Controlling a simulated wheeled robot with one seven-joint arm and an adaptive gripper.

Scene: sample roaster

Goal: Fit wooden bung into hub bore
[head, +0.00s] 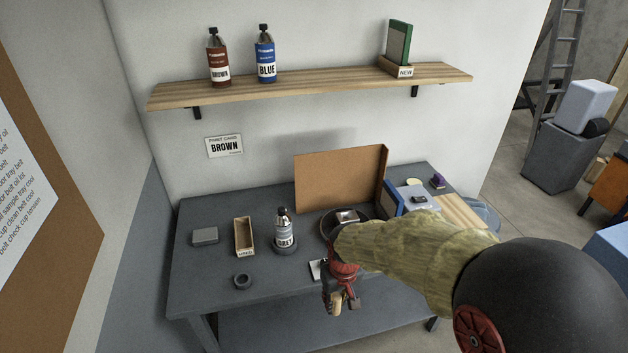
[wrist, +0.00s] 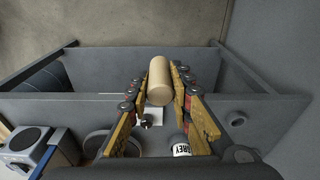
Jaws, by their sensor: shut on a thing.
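The wooden bung (wrist: 160,82) is a pale cylinder held between the fingers of my gripper (wrist: 160,90) in the wrist view. In the head view my gripper (head: 338,298) is over the front edge of the grey bench, with the tan bung (head: 337,304) partly visible at its tip. A dark grey ring with an open hole (head: 242,281) lies on the bench at front left, apart from my gripper. It also shows in the wrist view (wrist: 236,118). I cannot tell whether this ring is the hub.
A grey-labelled bottle (head: 283,235), an open wooden box (head: 243,236) and a grey block (head: 205,236) stand on the bench (head: 200,275). A brown board (head: 340,178) stands behind. A white card (head: 316,268) lies near my gripper. Bare bench surrounds the ring.

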